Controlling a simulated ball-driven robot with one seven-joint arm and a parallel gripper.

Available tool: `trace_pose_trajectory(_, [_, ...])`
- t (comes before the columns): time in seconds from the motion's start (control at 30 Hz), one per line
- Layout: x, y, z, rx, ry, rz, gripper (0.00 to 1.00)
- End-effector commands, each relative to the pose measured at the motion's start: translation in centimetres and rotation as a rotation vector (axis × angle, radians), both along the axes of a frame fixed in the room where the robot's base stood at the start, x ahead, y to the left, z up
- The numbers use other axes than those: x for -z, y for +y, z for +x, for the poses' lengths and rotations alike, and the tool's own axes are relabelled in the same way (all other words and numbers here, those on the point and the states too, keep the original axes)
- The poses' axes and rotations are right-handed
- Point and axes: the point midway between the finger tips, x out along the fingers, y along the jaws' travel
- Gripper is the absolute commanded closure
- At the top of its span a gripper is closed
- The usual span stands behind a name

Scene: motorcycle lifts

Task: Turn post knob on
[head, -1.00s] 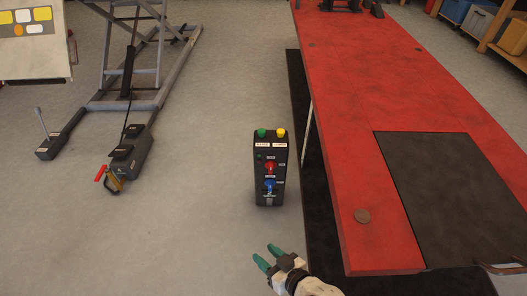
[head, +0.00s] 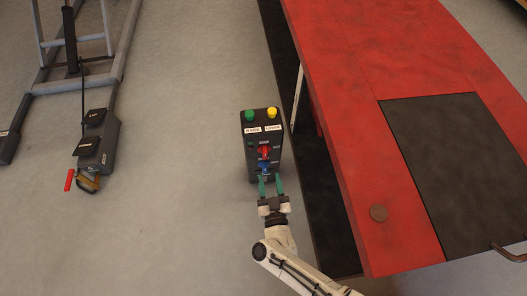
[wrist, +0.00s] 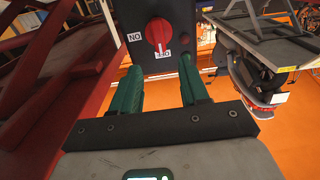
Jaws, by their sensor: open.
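The dark control post (head: 248,140) stands on the floor beside the red lift. Its front has a red knob (head: 264,151) and a blue knob (head: 263,166) below it. In the wrist view the red knob (wrist: 158,32) shows between a label reading ON upside down and a partly covered label below it. Its white mark points down in the picture, toward the covered label. My gripper (head: 271,178) is open, its green fingers at the lower front of the post, close to the blue knob. Contact cannot be told. The fingers (wrist: 160,72) also show in the wrist view.
A green button (head: 249,115) and a yellow button (head: 272,113) top the post. The red lift platform (head: 350,120) with its dark mat edge lies close on the right. A grey lift with a pedal unit (head: 97,145) is on the left. Floor between is clear.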

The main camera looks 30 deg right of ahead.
Motion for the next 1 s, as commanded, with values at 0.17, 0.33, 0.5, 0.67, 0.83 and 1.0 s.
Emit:
trace_pose_trajectory(0.17, [0.2, -1.1, 3.2, 0.001, -0.004, 0.002, 0.55])
trace_pose_trajectory(0.33, [0.2, -2.0, 6.1, 0.001, -0.003, 0.002, 0.55])
trace_pose_trajectory(0.5, [0.1, -2.6, 8.0, -0.001, -0.002, 0.002, 0.55])
trace_pose_trajectory(0.67, [0.0, -2.8, 8.8, -0.002, -0.001, 0.002, 0.55])
trace_pose_trajectory(0.83, [0.0, -2.9, 8.9, -0.002, -0.001, 0.002, 0.55])
trace_pose_trajectory(1.0, [0.0, -2.9, 8.9, -0.002, -0.001, 0.002, 0.61])
